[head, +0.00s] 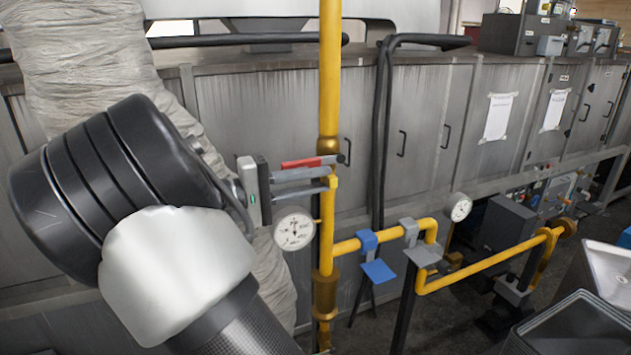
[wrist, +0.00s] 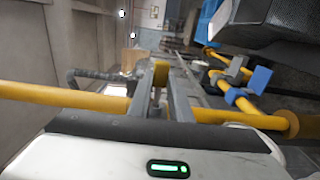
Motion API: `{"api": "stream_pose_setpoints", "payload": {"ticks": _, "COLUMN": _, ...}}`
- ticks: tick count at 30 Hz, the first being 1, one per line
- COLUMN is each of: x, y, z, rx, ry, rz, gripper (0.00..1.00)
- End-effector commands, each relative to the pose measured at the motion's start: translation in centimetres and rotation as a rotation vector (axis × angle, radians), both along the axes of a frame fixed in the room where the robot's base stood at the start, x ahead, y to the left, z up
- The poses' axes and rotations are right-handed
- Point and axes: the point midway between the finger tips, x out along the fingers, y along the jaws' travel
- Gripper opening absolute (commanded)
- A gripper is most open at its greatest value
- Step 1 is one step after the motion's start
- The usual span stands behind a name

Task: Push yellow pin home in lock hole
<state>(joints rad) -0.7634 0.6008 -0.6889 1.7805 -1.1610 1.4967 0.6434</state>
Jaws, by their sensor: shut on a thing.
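My gripper (head: 333,178) reaches in from the left, its two grey fingers level and pointing at the upright yellow pipe. In the wrist view my gripper (wrist: 162,68) has a small yellow piece (wrist: 160,74) between its fingertips. I take this piece to be the yellow pin; it also shows as a bit of yellow (head: 332,182) at the fingertips in the head view. The fingers are shut on it, and they hide most of it. The lock hole cannot be made out, so how deep the pin sits cannot be told.
The upright yellow pipe (head: 330,80) stands right at the fingertips. A white dial gauge (head: 294,230) hangs just below my gripper. Grey cabinets (head: 255,115) line the back.

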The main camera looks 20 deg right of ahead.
Motion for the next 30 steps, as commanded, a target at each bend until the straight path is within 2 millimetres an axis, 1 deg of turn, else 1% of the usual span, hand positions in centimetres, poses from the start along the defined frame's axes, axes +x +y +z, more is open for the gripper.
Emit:
{"api": "stream_pose_setpoints", "payload": {"ticks": 29, "x": 1.2, "y": 0.0, "z": 0.0, "rx": 0.000, "ry": 0.000, "rz": 0.000, "gripper": 0.00}}
{"api": "stream_pose_setpoints", "payload": {"ticks": 30, "x": 1.2, "y": 0.0, "z": 0.0, "rx": 0.000, "ry": 0.000, "rz": 0.000, "gripper": 0.23}}
